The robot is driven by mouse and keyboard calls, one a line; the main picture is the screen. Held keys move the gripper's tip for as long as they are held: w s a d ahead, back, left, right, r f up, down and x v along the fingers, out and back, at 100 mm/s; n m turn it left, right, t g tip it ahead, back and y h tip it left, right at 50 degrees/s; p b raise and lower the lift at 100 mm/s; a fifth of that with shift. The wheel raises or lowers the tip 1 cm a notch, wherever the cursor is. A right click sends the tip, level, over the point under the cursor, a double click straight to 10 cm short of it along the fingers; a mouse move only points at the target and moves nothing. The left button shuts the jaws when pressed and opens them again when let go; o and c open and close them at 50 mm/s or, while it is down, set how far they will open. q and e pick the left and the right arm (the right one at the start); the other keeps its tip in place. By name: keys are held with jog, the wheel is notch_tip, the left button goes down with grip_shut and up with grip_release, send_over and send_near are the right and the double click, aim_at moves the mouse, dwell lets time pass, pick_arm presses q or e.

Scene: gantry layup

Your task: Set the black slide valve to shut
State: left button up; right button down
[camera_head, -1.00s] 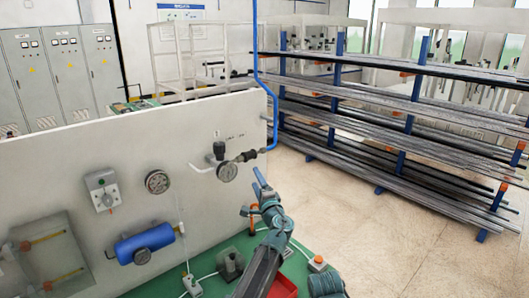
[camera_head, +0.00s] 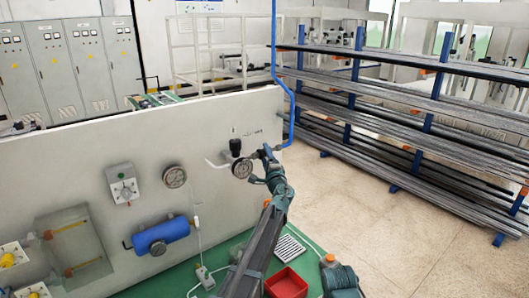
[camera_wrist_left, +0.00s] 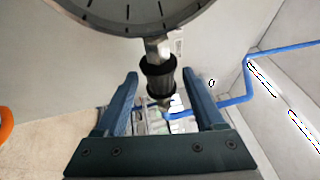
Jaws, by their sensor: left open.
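The black slide valve (camera_wrist_left: 158,72) is a black ribbed sleeve on a metal stub below a round gauge (camera_wrist_left: 140,14) in the left wrist view. It lies between the two blue fingers of my left gripper (camera_wrist_left: 160,76), with a gap on each side. In the head view my left gripper (camera_head: 263,153) is at the panel, just right of the gauge (camera_head: 242,168), and hides most of the valve. The gripper is open and holds nothing. A blue hose (camera_wrist_left: 235,100) runs on past the valve.
The white panel (camera_head: 80,150) carries a black knob (camera_head: 235,147), another gauge (camera_head: 175,177), a switch box (camera_head: 122,184) and a blue tank (camera_head: 165,236). A red bin (camera_head: 286,284) stands on the green mat below. A pipe rack (camera_head: 427,122) stands right, beyond bare floor.

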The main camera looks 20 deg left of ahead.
pick_arm(q)
jog(key=shift+x, duration=1)
grip_shut()
dwell(0.8)
